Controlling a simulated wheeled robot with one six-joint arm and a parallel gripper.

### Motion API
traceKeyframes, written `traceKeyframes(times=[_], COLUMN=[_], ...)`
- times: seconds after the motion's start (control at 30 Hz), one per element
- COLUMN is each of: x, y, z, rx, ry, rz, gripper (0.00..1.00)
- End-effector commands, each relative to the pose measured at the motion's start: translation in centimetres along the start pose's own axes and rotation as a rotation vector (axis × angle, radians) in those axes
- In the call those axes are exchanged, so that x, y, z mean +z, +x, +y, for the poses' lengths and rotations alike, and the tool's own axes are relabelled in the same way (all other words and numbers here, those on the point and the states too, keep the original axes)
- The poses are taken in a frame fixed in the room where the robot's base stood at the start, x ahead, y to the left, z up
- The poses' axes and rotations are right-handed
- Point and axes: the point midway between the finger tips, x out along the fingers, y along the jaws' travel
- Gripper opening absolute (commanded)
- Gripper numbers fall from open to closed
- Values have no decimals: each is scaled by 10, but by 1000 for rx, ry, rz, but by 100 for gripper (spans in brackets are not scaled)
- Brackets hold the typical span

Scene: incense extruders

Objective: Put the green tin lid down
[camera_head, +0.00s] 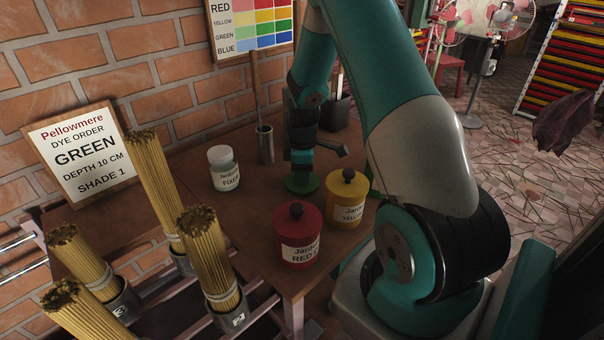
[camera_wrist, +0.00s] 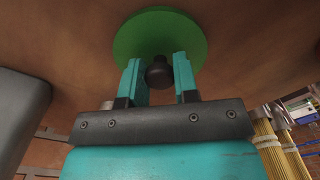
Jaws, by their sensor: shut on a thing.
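The green tin lid (camera_head: 301,184) is a flat green disc at the table, left of the yellow tin. In the wrist view, the lid (camera_wrist: 160,32) shows from above, with its black knob (camera_wrist: 159,73) between my two teal fingers. My gripper (camera_head: 302,162) is above the lid and shut on the knob; it also shows in the wrist view (camera_wrist: 158,68). The lid looks level and very close to the tabletop; I cannot tell whether it touches. A green sliver (camera_head: 375,182) behind my arm may be the green tin, mostly hidden.
The yellow tin (camera_head: 346,205) and red tin (camera_head: 298,240), both lidded, stand in front of the lid. A white fixer jar (camera_head: 223,170) and a metal cup (camera_head: 265,145) stand to its left. A dark box (camera_head: 337,113) is behind. Bundled sticks (camera_head: 210,258) crowd the lower left.

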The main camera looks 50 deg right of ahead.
Motion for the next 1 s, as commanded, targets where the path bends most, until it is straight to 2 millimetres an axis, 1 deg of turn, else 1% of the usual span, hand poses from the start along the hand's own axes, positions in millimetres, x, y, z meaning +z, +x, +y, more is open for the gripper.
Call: traceKeyframes(times=[0.37, 0.4, 0.5, 0.8, 0.87, 0.97, 1.0], x=[0, 0, 0, 0, 0, 0, 0], y=[5, 5, 4, 1, -3, -18, -26], z=[0, 1, 0, 1, 1, 1, 1], rx=[2, 2, 2, 2, 3, 6, 6], ry=[0, 0, 0, 0, 0, 0, 0], rz=[1, 1, 1, 1, 1, 2, 2], gripper=[5, 33, 54, 54, 54, 54, 54])
